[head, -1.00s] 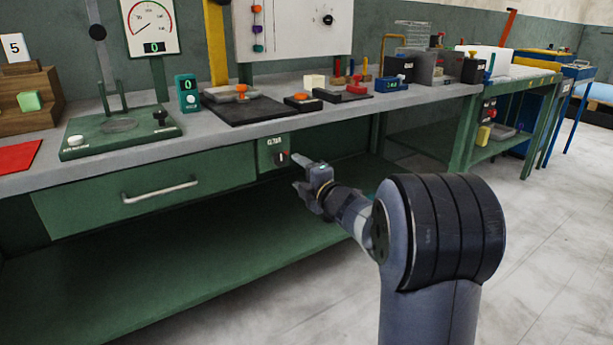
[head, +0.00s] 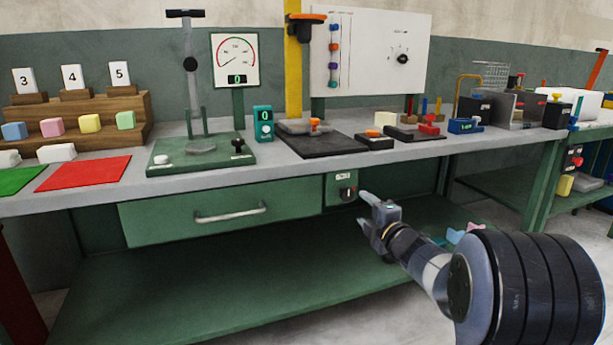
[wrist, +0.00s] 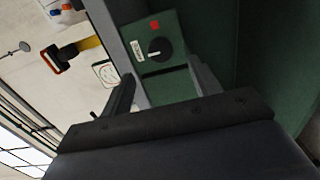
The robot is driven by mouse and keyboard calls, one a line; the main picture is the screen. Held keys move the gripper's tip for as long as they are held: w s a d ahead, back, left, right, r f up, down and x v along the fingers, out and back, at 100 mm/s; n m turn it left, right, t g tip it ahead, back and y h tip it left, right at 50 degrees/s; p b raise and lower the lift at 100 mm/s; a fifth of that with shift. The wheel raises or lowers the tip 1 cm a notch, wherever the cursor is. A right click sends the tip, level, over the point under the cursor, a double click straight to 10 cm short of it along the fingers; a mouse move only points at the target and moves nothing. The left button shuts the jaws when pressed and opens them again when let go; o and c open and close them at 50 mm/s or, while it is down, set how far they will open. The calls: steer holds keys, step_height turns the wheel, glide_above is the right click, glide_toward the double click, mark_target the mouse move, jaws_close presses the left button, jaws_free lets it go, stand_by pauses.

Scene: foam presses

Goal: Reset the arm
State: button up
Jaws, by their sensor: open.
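My gripper (head: 367,212) is open and empty in the head view, in front of the green workbench and below its grey top. In the wrist view its two fingers (wrist: 160,85) stand apart, with nothing between them that they touch. Beyond the fingers is a green switch box (wrist: 158,45) with a black knob and a red mark. The same switch box (head: 341,188) shows in the head view under the bench edge, just above and left of my gripper.
The bench top (head: 300,165) carries a press (head: 200,150), a dark mat (head: 335,145), coloured blocks on a wooden step rack (head: 80,112) and a red mat (head: 85,173). A closed drawer (head: 220,211) is left of my gripper. Pink and blue pieces (head: 463,233) lie on the lower shelf.

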mark_target(349, 196)
steer(key=b+x, duration=0.1)
steer(key=x, duration=0.6)
steer(key=shift+w+a+f, duration=0.1)
steer(key=shift+w, duration=0.15)
steer(key=shift+s, duration=0.1)
